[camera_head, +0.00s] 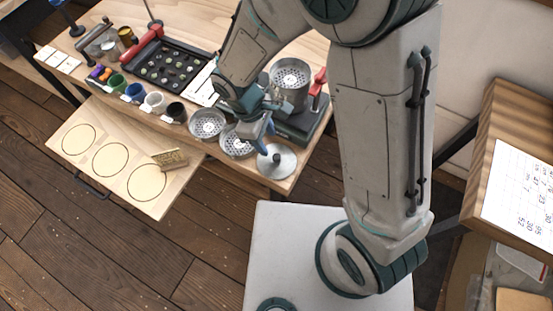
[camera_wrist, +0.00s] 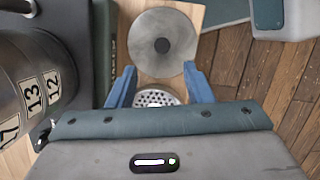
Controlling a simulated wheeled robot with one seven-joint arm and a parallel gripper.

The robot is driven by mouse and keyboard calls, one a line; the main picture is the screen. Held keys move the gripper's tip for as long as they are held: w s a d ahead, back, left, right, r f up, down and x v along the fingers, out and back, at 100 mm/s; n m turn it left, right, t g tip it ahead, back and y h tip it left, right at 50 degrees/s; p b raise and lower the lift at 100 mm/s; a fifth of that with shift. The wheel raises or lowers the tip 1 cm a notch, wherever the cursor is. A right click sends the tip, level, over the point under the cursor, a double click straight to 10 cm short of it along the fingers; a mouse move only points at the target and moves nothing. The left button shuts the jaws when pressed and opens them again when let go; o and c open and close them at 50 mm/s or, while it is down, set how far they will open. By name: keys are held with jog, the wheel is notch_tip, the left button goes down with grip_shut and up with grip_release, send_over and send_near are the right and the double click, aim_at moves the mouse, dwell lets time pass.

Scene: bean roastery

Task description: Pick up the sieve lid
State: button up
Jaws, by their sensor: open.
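The sieve lid (camera_head: 284,169) is a round grey metal disc with a dark knob at its centre. It lies flat at the front right corner of the wooden bench and also shows near the top middle of the wrist view (camera_wrist: 140,42). My gripper (camera_head: 263,138) is open, with blue fingers and nothing between them that it holds. It is above the bench, just behind the lid in the head view. In the wrist view my gripper (camera_wrist: 160,80) has its fingertips near the lid's lower edge, apart from its knob.
Two perforated sieve pans (camera_head: 207,122) lie left of the lid; one is partly under my gripper. A metal sieve cylinder (camera_head: 290,95) stands on a dark base behind; its numbered side fills the wrist view's left (camera_wrist: 30,85). Several cups (camera_head: 154,101) line the bench's front edge.

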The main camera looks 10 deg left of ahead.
aim_at(276, 156)
jog(key=x, duration=0.6)
jog(key=shift+s+d+r, duration=0.15)
jog(key=shift+s+d, duration=0.1)
jog(key=shift+d+f, duration=0.1)
jog(key=shift+f, duration=0.5)
grip_shut()
